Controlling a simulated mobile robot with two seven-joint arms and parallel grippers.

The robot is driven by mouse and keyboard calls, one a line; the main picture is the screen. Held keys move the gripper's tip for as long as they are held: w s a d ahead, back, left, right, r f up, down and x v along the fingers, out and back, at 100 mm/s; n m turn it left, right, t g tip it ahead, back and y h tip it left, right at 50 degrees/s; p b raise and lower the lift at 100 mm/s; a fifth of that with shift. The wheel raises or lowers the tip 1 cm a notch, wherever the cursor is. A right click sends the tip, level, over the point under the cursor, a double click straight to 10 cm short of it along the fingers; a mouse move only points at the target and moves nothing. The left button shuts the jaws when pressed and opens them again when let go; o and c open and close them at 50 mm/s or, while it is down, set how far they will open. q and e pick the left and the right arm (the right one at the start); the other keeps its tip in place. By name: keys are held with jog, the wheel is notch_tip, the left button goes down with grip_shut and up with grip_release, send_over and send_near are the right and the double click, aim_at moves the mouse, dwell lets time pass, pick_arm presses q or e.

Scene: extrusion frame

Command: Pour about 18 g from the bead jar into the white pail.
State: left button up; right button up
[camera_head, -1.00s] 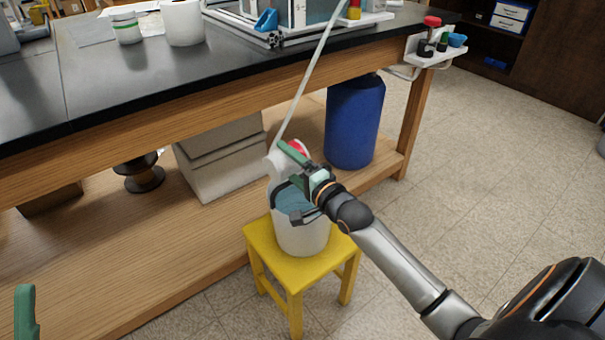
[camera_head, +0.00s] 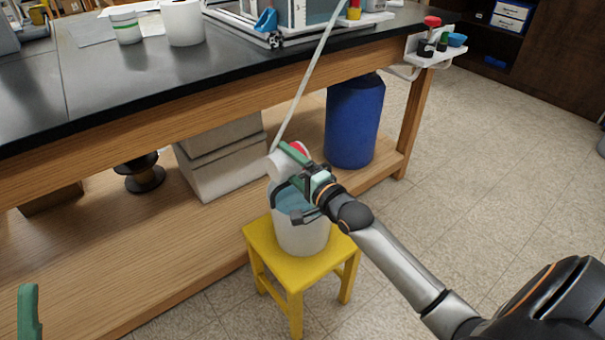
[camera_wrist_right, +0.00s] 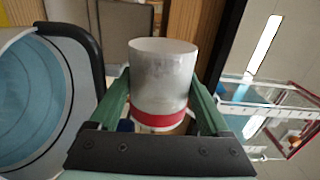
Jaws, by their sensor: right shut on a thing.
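The bead jar (camera_head: 281,163) is a whitish cylinder with a red band. My right gripper (camera_head: 295,168) is shut on it and holds it above the white pail. The jar lies tilted, its pale end toward the left in the head view. The white pail (camera_head: 303,237) stands on a yellow stool and looks blue inside. The wrist view shows the jar (camera_wrist_right: 162,75) between the green fingers, with the open pail (camera_wrist_right: 70,100) at the left. I cannot see beads falling or how full the jar is. Only a green finger of my left gripper (camera_head: 29,312) shows.
The yellow stool (camera_head: 257,237) stands before the wooden bench shelf (camera_head: 200,250). A blue drum (camera_head: 354,122) and grey boxes (camera_head: 218,165) are behind it. The black benchtop (camera_head: 120,85) is above. A thin pale rod (camera_head: 305,80) slants down close to the jar. Floor at right is clear.

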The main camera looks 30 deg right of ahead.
pick_arm(q)
jog(key=shift+y, duration=0.3)
pick_arm(e)
jog(key=shift+d+r+m+p, duration=0.1)
jog(key=shift+m+p, duration=0.2)
pick_arm(q)
jog(key=w+f+n+y, duration=0.4)
jog(key=f, duration=0.2)
jog(key=shift+w+a+g+y+p, duration=0.2)
jog(key=shift+a+g+y+p, duration=0.1)
jog(key=shift+a+y+p, duration=0.1)
pick_arm(e)
jog(key=shift+d+r+m, duration=0.15)
jog(key=shift+m, duration=0.25)
pick_arm(q)
jog(key=shift+w+a+f+n+g+y, duration=0.1)
jog(key=shift+w+f+n+y, duration=0.15)
jog(key=shift+f, duration=0.1)
jog(key=shift+w+d+f+n+g+y, duration=0.1)
jog(key=shift+f+n+y, duration=0.05)
jog(key=shift+f+y, duration=0.2)
jog(key=shift+w+a+f+n+g+y, duration=0.1)
jog(key=shift+w+f+n+y, duration=0.1)
jog(key=shift+f, duration=0.2)
pick_arm(e)
jog(key=shift+r+m, duration=0.1)
jog(key=shift+m, duration=0.2)
